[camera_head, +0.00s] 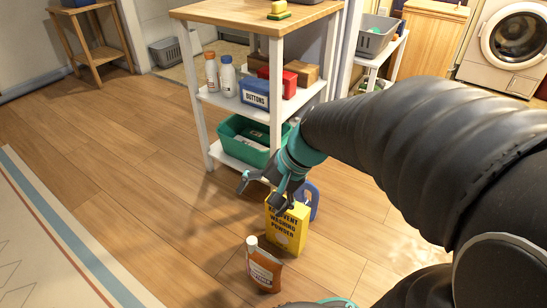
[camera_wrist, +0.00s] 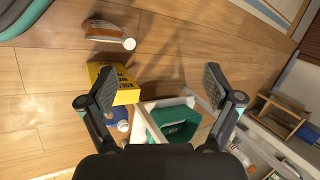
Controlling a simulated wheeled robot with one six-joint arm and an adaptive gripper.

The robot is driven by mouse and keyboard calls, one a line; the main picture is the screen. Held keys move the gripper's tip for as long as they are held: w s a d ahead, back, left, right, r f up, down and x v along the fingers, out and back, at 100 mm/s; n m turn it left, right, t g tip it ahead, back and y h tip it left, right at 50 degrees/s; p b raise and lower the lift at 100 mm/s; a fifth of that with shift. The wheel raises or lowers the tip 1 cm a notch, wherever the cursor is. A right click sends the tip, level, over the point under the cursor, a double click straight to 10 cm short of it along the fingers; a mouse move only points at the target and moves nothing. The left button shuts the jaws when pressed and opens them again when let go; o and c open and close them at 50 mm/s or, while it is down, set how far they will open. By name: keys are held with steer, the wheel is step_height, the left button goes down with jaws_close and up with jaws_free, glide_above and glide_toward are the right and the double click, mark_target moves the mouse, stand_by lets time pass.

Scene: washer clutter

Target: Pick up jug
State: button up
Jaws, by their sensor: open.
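The jug (camera_head: 311,203) is blue and stands on the wooden floor behind the yellow washing powder box (camera_head: 287,226), which hides much of it. Only its right side and handle show in the head view. In the wrist view the blue jug (camera_wrist: 119,117) is partly hidden by the left finger and the yellow box (camera_wrist: 124,92). My gripper (camera_head: 261,195) is open and empty, with its fingers spread wide. In the head view it overlaps the top of the box. Whether it touches the box I cannot tell.
An orange-brown bottle with a white cap (camera_head: 264,266) stands in front of the box. A white shelf unit (camera_head: 207,140) with a green bin (camera_head: 229,135) on its lowest shelf is just behind. Open floor (camera_head: 130,160) lies to the left, beside a rug (camera_head: 45,240).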

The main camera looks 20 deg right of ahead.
steer(key=w+d+f+m+t+y+p, duration=0.1)
steer(key=w+d+f+m+t+y, duration=0.15)
steer(key=w+d+f+m, duration=0.4)
steer(key=w+d+f+m+t+y, duration=0.25)
steer(key=w+f+m, duration=0.35)
steer(key=w, duration=0.4)
steer(key=m+t+h, duration=0.6)
steer(key=m+h, duration=0.1)
steer(key=m, duration=0.7)
glide_toward(304, 187)
steer(key=x, duration=0.8)
steer(key=shift+r, duration=0.1)
steer(key=shift+a+x, duration=0.15)
steer(key=shift+x, duration=1.4)
steer(key=shift+a+x, duration=0.15)
steer(key=shift+x, duration=1.4)
steer(key=shift+r, duration=0.25)
jaws_close()
steer(key=shift+r, duration=0.1)
